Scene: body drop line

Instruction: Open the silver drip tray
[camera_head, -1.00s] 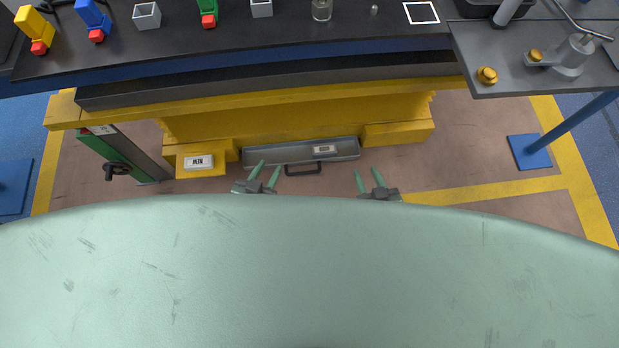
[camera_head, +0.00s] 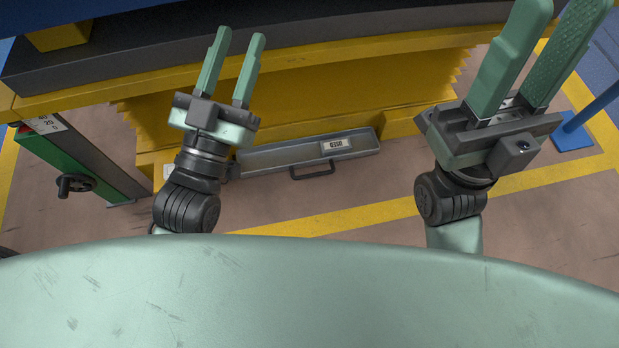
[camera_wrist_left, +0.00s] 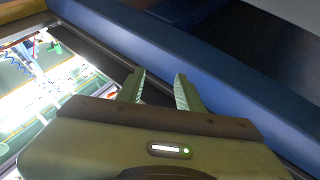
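The silver drip tray (camera_head: 270,158) sits low under the yellow lift table, near the floor. It has a dark handle (camera_head: 312,172) on its front and a small label reading 0350 (camera_head: 337,145). The left part of the tray is partly hidden by my left arm. My left gripper (camera_head: 236,45) is raised above and left of the tray, fingers apart and empty; its open fingers also show in the left wrist view (camera_wrist_left: 158,88). My right gripper (camera_head: 555,45) is raised to the right of the tray, fingers apart and empty. Neither gripper touches the tray or handle.
The yellow lift table (camera_head: 300,100) with a dark top edge stands over the tray. A green post with a black hand knob (camera_head: 75,185) stands at left. A blue stand foot (camera_head: 572,132) is at right. The brown floor (camera_head: 370,185) before the tray is clear.

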